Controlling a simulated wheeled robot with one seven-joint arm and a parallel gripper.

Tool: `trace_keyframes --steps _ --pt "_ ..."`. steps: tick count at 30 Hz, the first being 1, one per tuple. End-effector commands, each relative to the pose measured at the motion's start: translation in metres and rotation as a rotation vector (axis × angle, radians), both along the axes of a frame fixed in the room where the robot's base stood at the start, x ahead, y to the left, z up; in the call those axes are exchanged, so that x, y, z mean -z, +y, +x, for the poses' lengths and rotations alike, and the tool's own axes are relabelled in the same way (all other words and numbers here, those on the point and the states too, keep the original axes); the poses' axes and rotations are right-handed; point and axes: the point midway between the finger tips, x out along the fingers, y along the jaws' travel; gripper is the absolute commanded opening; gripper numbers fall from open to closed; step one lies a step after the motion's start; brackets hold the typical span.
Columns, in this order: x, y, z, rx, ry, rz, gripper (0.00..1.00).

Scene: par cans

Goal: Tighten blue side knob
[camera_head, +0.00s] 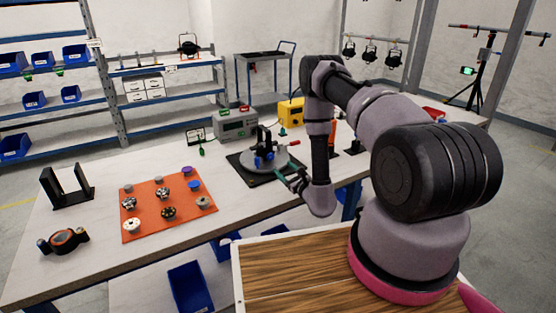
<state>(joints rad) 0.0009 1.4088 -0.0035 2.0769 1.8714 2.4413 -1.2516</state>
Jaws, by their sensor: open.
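A black fixture (262,143) stands upright on a round grey plate (251,166), which sits on a black base mat (248,181) on the workbench. A blue knob (259,157) shows low on the side of the fixture. My gripper (282,170) is at the right edge of the round plate, right of the knob and apart from it. Its fingers point left toward the fixture. They look small and dark; it is open, and I see nothing held in it.
An orange mat (150,225) with several small parts lies on the bench's left. A black bracket (70,192) and a clamp (63,241) stand farther left. A grey box (236,124) and a yellow box (291,111) stand behind the fixture. The front bench strip is clear.

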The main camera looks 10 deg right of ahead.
Motion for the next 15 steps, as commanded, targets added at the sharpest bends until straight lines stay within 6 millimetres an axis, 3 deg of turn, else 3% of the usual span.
trace_keyframes --steps 9,15 --pt "-0.001 0.019 0.058 -0.001 -0.002 0.002 0.69" --pt "0.0 0.026 0.081 0.001 -0.001 0.002 0.69"
